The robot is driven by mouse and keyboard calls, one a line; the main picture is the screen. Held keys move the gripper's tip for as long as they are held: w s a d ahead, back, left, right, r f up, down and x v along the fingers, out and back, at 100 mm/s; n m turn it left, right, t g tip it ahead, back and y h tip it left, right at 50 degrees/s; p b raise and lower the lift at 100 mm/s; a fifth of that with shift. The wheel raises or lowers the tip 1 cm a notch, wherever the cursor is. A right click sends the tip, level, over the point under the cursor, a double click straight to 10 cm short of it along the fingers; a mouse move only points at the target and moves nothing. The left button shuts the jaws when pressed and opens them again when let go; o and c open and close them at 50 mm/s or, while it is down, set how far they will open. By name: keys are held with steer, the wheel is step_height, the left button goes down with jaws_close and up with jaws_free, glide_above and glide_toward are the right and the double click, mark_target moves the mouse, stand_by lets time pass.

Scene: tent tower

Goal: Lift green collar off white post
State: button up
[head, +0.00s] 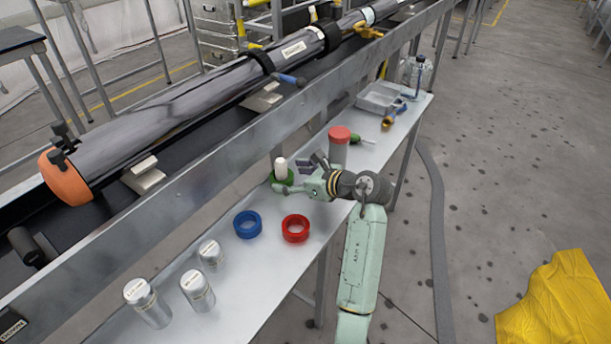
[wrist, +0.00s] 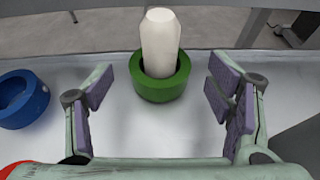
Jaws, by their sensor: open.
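The white post (wrist: 160,42) stands upright on the metal bench, and the green collar (wrist: 162,82) sits low around its base. In the head view the post (head: 280,166) and part of the collar (head: 274,178) show beside my gripper (head: 296,178), which hides some of the collar. My gripper (wrist: 163,101) is open and empty. In the wrist view its purple pads are on either side of the collar, apart from it, with the collar between them and slightly ahead.
A blue ring (head: 248,224) and a red ring (head: 296,228) lie on the bench (head: 237,268). Several silver canisters (head: 197,290) stand at the near end. A grey cylinder with a red cap (head: 339,146) stands close behind my gripper. A metal rail (head: 230,142) runs along the bench's left side.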

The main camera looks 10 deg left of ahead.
mark_target(286, 175)
steer(key=shift+p+x, duration=0.3)
steer(key=shift+x, duration=1.75)
steer(key=c, duration=1.3)
steer(key=shift+r, duration=0.15)
steer(key=shift+r+p, duration=3.3)
steer(key=shift+r, duration=1.5)
